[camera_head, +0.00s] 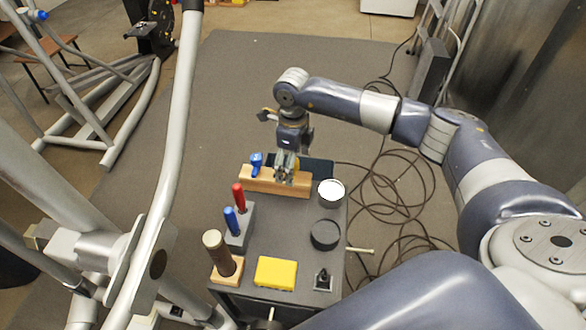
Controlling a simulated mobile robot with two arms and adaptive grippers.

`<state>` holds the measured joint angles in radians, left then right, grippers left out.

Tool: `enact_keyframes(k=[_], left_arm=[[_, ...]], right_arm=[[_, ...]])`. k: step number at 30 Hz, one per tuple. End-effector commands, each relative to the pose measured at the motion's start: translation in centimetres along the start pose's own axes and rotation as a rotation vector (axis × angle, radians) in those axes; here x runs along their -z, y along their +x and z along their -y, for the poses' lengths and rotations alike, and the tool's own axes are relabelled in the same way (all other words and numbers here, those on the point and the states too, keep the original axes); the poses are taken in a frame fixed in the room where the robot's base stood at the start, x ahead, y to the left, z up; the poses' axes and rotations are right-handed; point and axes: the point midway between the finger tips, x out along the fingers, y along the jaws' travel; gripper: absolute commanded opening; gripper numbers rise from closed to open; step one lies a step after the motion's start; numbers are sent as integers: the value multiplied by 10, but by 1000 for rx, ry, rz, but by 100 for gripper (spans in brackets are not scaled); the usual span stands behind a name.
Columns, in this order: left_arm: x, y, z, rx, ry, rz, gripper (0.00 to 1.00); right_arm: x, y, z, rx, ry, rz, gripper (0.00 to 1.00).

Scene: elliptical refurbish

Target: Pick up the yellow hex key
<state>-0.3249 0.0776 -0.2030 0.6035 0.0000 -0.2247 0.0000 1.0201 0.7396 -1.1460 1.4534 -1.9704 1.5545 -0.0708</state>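A wooden block (262,183) stands at the far edge of a small dark cart top. A blue-handled tool (256,163) stands in its left part. My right gripper (284,178) reaches down over the middle of the block, fingers pointing down. A small yellow patch (296,162) shows right behind the fingers; it may be the yellow hex key, mostly hidden by the gripper. Whether the fingers are closed on it cannot be told. My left gripper is not in view.
On the cart are red (238,197) and blue (231,220) handled tools in a grey holder, a brown-handled tool (217,250), a yellow sponge-like block (276,273), a white-topped can (331,192) and a black round container (325,235). A grey tubular frame (180,120) rises close at left.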

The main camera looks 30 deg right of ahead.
Motion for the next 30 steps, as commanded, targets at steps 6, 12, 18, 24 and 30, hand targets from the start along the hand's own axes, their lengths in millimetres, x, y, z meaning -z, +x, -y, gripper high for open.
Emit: enact_keyframes(k=[6,12,18,24,30], left_arm=[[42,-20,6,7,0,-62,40],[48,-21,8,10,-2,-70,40],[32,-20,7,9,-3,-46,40],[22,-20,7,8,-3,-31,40],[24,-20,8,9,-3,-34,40]], right_arm=[[1,32,-2,-3,1,-3,86],[0,45,-1,-1,1,-1,86],[0,45,-1,-1,1,-1,77],[0,45,-1,-1,1,-1,36],[0,45,-1,-1,1,0,33]])
